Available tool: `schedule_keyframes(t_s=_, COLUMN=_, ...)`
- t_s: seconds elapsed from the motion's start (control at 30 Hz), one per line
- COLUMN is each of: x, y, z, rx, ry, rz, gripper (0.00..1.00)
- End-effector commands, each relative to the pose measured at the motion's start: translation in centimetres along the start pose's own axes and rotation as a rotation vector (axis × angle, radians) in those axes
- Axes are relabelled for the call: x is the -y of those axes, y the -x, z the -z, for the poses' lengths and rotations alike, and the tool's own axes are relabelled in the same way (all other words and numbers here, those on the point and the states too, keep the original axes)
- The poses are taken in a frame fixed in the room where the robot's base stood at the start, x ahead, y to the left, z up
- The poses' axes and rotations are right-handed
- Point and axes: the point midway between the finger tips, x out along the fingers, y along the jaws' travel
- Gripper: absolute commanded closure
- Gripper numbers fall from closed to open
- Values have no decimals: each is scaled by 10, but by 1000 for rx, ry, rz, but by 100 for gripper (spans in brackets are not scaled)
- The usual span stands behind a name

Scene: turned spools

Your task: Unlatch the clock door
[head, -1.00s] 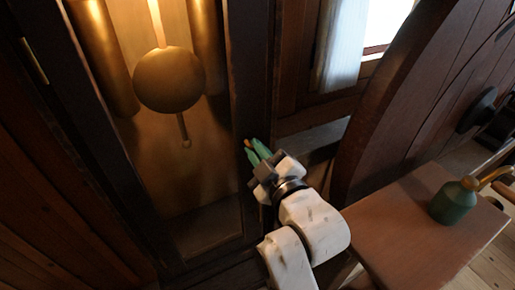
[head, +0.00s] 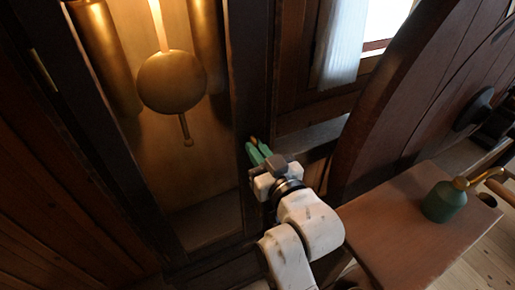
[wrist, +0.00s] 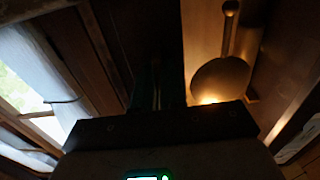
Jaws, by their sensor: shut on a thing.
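The clock door (head: 250,85) is a tall dark wooden frame around the lit clock interior, and it looks closed. A small brass latch (head: 253,139) sits on its right stile. My gripper (head: 258,148), with green fingers, is shut on the latch; the fingers cover most of it. In the wrist view the dark door stile (wrist: 155,35) runs up the middle, and my fingers are too dark there to make out the latch.
Inside the clock hang a brass pendulum (head: 171,81) and brass weights (head: 105,55). A green oil can (head: 444,202) stands on a wooden bench (head: 400,235) at right. A large curved wooden wheel (head: 385,95) rises behind the bench, close to my arm.

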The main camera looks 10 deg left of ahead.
Motion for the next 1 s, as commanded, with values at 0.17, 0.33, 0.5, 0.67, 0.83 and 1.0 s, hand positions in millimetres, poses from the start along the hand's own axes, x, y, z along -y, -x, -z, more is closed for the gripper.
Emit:
schedule_keyframes(t_s=0.17, x=0, y=0, z=-2, rx=4, ry=-29, rz=1, gripper=100)
schedule_keyframes(t_s=0.33, x=0, y=0, z=-2, rx=4, ry=-34, rz=1, gripper=100)
schedule_keyframes(t_s=0.5, x=0, y=0, z=-2, rx=4, ry=-34, rz=1, gripper=100)
schedule_keyframes(t_s=0.67, x=0, y=0, z=-2, rx=4, ry=-33, rz=0, gripper=82)
schedule_keyframes(t_s=0.83, x=0, y=0, z=-1, rx=2, ry=-33, rz=0, gripper=66)
schedule_keyframes(t_s=1.0, x=0, y=0, z=0, rx=1, ry=-32, rz=0, gripper=65)
